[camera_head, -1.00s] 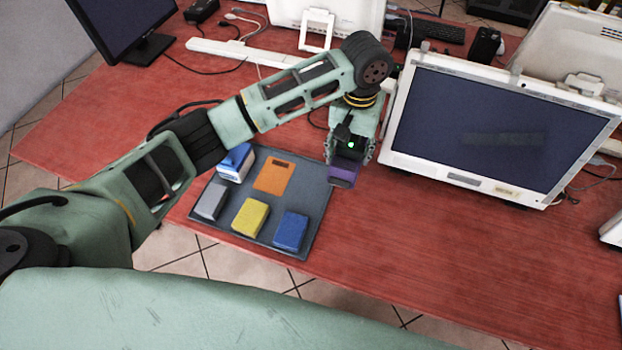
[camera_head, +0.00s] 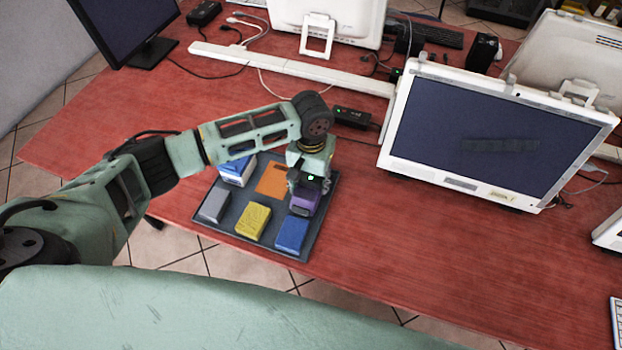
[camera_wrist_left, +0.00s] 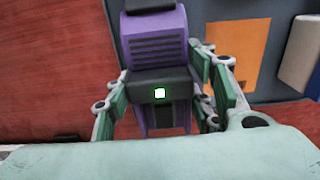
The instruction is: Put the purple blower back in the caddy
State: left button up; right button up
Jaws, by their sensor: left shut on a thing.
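The purple blower (camera_head: 305,201) is held in my left gripper (camera_head: 308,190) over the right part of the caddy. The caddy is a dark grey flat tray (camera_head: 266,246) on the red table. In the left wrist view the purple blower (camera_wrist_left: 158,45) sits between the fingers of my left gripper (camera_wrist_left: 160,80), which is shut on it. The grey caddy shows beside it there. I cannot tell whether the blower touches the tray floor. My right gripper is not in view.
The caddy holds a blue-and-white box (camera_head: 237,170), an orange flat piece (camera_head: 273,179), a grey block (camera_head: 214,205), a yellow block (camera_head: 253,219) and a blue block (camera_head: 292,234). A white monitor (camera_head: 490,130) stands to the right.

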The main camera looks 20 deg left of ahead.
aim_at(311, 178)
pick_arm(q)
jog(key=o, duration=0.9)
jog(key=shift+f, duration=0.1)
jog(key=shift+o, duration=0.5)
notch_tip(311, 178, up, 12)
jog(key=b, duration=0.1)
jog(key=shift+s, duration=0.1)
